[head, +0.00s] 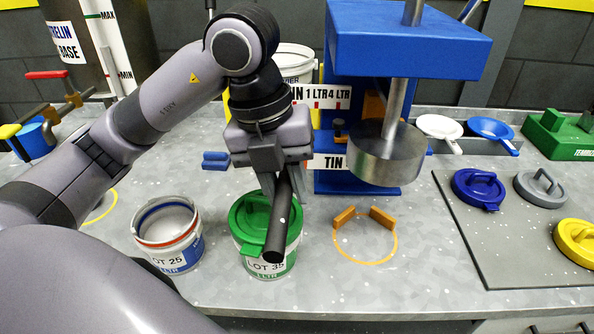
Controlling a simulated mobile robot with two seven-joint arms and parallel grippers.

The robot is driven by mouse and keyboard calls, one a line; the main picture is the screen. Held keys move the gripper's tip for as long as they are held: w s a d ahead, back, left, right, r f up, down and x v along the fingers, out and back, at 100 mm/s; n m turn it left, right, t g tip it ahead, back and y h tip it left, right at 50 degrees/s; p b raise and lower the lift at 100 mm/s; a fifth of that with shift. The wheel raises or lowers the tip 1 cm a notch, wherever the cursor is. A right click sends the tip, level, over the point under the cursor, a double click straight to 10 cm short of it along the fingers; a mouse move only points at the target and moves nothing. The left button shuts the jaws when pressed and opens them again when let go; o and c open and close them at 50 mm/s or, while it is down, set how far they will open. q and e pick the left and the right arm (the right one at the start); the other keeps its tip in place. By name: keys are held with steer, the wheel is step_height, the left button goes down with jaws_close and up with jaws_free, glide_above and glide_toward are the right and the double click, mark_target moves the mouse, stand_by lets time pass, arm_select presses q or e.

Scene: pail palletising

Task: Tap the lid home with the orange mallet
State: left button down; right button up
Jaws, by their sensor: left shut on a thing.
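A green lid (253,220) sits on the tin marked LOT 35 (249,263) in the middle front of the bench. Its seating cannot be told. My left gripper (281,190) is above the tin and shut on a black rod (279,222), which looks like the mallet's handle. The rod slants down across the right side of the lid; I cannot tell whether it touches. No orange mallet head can be made out on it. My right gripper is not in view.
An open tin marked LOT 25 (170,257) stands to the left. The blue press (400,45) with a steel cylinder (385,155) stands behind to the right. An orange ring (366,263) marks clear bench. Coloured lids lie on a grey mat (500,245) at right.

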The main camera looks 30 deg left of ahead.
arm_select(q)
steer(key=shift+w+r, duration=0.1)
steer(key=shift+n, duration=0.3)
steer(key=b+x, duration=0.2)
steer(key=x, duration=0.1)
steer(key=b+x, duration=0.1)
steer(key=b, duration=0.1)
steer(key=shift+s+a+f, duration=0.25)
steer(key=shift+a+f, duration=0.1)
steer(key=shift+a, duration=0.05)
steer(key=shift+f, duration=0.1)
